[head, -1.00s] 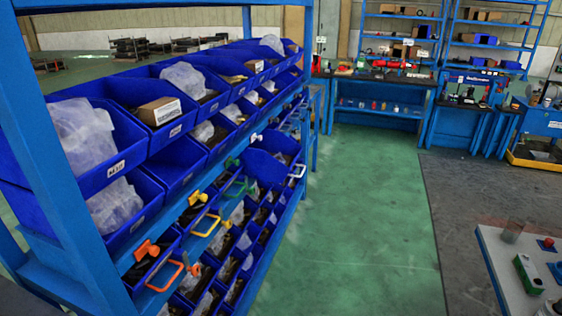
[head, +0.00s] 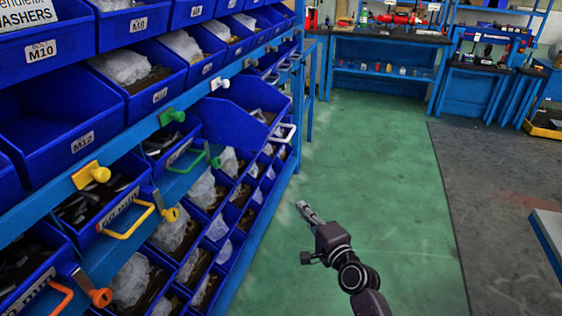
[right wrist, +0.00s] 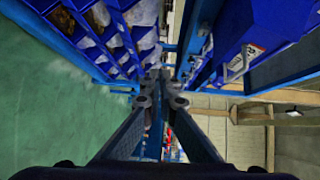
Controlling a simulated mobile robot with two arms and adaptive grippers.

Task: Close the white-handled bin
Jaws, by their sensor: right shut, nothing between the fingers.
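The white-handled bin (head: 238,127) is a blue bin on the rack in the head view. It is pulled out and tilted past the shelf front, so it stands open. Its white handle (head: 285,132) sticks out on its right side. My right gripper (head: 304,206) is shut and empty, over the green floor, below and to the right of the white handle and apart from it. Its closed fingers also show in the right wrist view (right wrist: 161,82). My left gripper is not in view.
Other blue bins fill the rack, some with an orange handle (head: 62,297), a yellow handle (head: 128,222) or a green handle (head: 186,161). Coloured knobs stick out of the shelf edge. The green floor (head: 380,180) right of the rack is clear. Workbenches (head: 385,75) stand behind.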

